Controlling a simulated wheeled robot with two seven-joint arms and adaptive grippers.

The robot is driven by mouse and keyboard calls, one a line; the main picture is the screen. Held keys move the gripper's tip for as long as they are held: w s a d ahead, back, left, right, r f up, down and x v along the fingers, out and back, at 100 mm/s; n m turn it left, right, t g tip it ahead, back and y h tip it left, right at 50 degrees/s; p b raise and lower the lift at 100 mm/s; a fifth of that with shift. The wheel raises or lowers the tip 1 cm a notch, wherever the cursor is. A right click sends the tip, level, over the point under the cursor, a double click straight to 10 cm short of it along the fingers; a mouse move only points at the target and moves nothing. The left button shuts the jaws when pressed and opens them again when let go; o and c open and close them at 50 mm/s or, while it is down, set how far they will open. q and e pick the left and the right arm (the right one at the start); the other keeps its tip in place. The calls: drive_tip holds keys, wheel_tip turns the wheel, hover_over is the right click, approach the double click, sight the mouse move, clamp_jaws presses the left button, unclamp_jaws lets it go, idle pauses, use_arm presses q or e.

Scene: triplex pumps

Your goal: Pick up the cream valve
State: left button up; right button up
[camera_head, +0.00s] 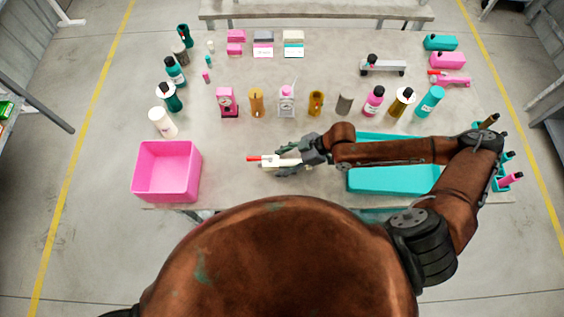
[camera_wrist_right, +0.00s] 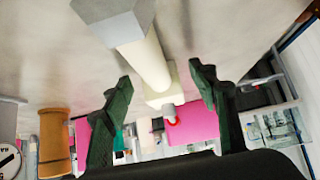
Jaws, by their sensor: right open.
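The cream valve (camera_head: 270,161), with a red end, lies near the front middle of the grey table. My right gripper (camera_head: 284,163) reaches it from the right, with its fingers around the valve's right part. In the right wrist view the cream valve (camera_wrist_right: 150,60) shows as a cream shaft with a grey faceted end, passing between the spread dark green fingers of the right gripper (camera_wrist_right: 160,78). The fingers are open, with gaps to the shaft. The valve's right end is partly hidden by the gripper in the head view. My left gripper is not in view.
A pink bin (camera_head: 166,172) stands left of the valve. A teal tray (camera_head: 394,180) lies to the right, partly under my right arm. A row of bottles and pumps, including a pink dispenser (camera_head: 227,103), stands behind. The table (camera_head: 225,150) is clear between bin and valve.

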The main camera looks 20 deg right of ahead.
drive_tip(key=shift+r, duration=0.1)
clamp_jaws()
idle(0.5)
